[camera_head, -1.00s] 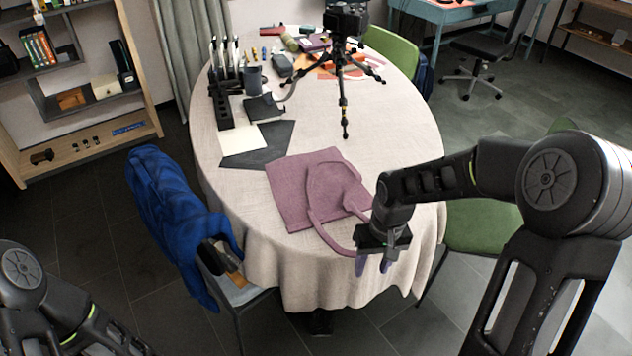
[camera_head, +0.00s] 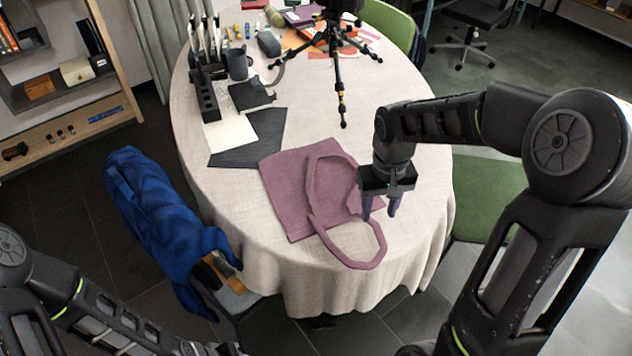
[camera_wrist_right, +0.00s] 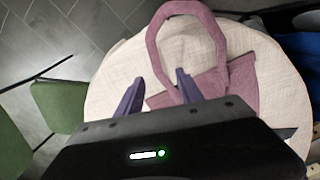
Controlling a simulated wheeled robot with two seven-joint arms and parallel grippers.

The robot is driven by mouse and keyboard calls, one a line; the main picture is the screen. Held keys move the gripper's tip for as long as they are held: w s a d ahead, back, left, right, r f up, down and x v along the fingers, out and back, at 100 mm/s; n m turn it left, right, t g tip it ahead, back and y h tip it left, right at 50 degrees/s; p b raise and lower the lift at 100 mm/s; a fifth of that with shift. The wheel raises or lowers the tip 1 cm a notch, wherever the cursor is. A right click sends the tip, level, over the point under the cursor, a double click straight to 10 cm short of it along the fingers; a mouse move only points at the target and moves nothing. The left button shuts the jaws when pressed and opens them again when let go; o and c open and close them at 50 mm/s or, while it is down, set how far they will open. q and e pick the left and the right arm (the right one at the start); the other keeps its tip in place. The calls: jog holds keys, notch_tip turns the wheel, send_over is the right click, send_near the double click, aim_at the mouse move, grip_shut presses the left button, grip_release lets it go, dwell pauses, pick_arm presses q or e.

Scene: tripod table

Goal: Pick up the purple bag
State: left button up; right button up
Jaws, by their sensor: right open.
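The purple bag (camera_head: 285,190) lies flat near the front of the oval table, with one looped handle (camera_head: 350,262) spread toward the table's front edge. My right gripper (camera_head: 381,208) is open and empty, above the table just right of the bag's handles. In the right wrist view its two purple fingers (camera_wrist_right: 158,95) are apart, with the bag (camera_wrist_right: 245,88) and its handle loop (camera_wrist_right: 152,45) beyond them. Part of the bag is hidden by the gripper body there. My left arm shows at the lower left, but its gripper cannot be made out.
The table (camera_head: 400,250) has a white cloth. A black tripod (camera_head: 338,70) stands behind the bag. A dark folder (camera_head: 250,140), a mug (camera_head: 237,63) and a black holder (camera_head: 205,95) lie at the back left. A blue jacket (camera_head: 165,220) hangs on a chair at the left; a green chair (camera_head: 485,190) is at the right.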

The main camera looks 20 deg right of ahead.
aim_at(377, 226)
jog(key=shift+f, duration=1.35)
jog(key=shift+w+d+f+p, duration=0.15)
jog(key=shift+f+p, duration=0.3)
jog(key=shift+f, duration=2.15)
grip_shut()
